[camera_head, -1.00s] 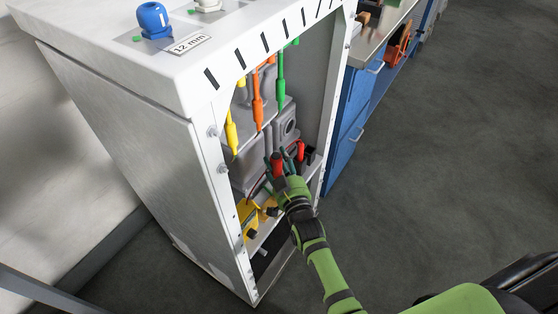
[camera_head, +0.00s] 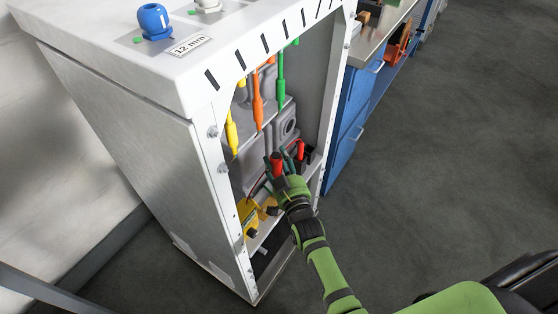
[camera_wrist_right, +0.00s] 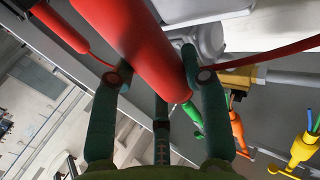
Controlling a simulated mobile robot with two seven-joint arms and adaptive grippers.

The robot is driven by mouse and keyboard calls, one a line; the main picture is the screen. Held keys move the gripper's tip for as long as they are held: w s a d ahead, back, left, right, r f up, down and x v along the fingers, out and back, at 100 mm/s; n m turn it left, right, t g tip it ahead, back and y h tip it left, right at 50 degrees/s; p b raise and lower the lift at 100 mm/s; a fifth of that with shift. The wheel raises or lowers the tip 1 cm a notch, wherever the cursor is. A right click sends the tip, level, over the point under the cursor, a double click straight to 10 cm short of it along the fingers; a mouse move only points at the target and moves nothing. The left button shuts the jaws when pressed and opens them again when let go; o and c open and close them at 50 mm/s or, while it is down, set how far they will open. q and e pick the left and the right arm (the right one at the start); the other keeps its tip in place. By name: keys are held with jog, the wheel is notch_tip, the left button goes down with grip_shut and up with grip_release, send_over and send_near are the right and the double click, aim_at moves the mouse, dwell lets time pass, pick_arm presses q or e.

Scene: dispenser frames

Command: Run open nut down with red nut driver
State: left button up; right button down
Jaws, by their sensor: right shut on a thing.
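My right gripper (camera_head: 284,166) is inside the open front of the white dispenser cabinet (camera_head: 130,150). Another red tool (camera_head: 301,150) stands just to the right in the head view and shows at the upper left of the wrist view (camera_wrist_right: 62,28). No open nut can be made out. My left gripper is not in view.
Yellow (camera_head: 231,132), orange (camera_head: 257,105) and green (camera_head: 281,85) drivers hang in the cabinet opening. Grey housings (camera_head: 285,125) stand behind. A yellow part (camera_head: 249,215) sits lower left. A blue knob (camera_head: 154,20) and a "12 mm" label (camera_head: 188,45) are on top.

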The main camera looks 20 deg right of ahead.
aim_at(279, 155)
jog(key=shift+f, duration=0.35)
dwell(1.0)
jog(key=shift+s+f, duration=0.2)
jog(key=shift+f, duration=0.1)
dwell(1.6)
jog(key=shift+r, duration=0.1)
jog(key=r+p, duration=0.4)
jog(key=r, duration=0.1)
jog(key=shift+w+r+p, duration=0.2)
jog(key=shift+r+p, duration=0.05)
jog(key=shift+p, duration=0.1)
